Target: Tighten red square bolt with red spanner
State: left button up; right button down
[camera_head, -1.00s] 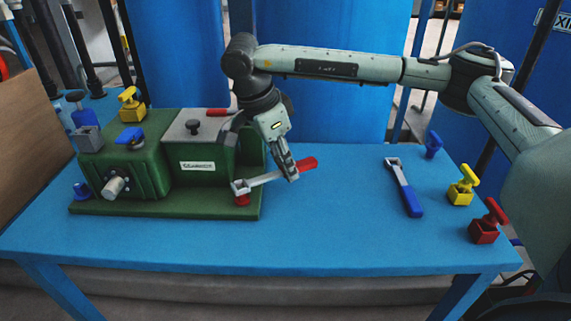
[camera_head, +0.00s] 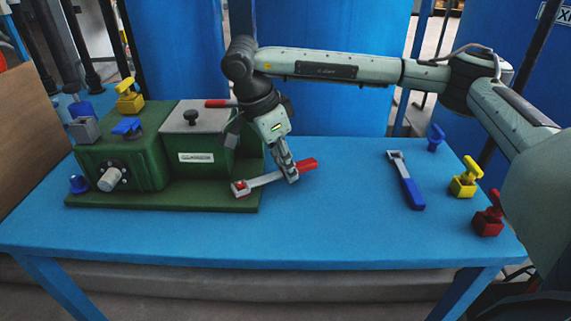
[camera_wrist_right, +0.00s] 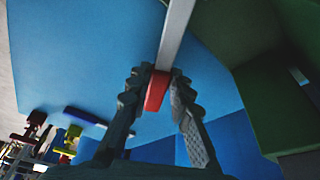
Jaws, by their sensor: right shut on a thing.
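The red spanner (camera_head: 266,180) has a grey shaft, a square open head and a red handle. My right gripper (camera_head: 291,176) is shut on its handle. The right wrist view shows the red handle (camera_wrist_right: 157,91) between the two fingers (camera_wrist_right: 158,80). The spanner head is at the front right corner of the green machine base, at the red square bolt (camera_head: 239,185). Red shows inside the head's opening, so the head appears to sit around the bolt. Most of the bolt is hidden. My left gripper is not in view.
The green machine (camera_head: 160,150) stands on the left of the blue table (camera_head: 330,225). A blue spanner (camera_head: 407,182) lies at the right. Blue (camera_head: 435,138), yellow (camera_head: 464,178) and red (camera_head: 488,215) pieces stand along the right edge. The table front is clear.

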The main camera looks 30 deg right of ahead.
aim_at(268, 176)
jog(key=c, duration=1.3)
grip_release()
jog(key=shift+f, duration=0.1)
jog(key=v, duration=1.2)
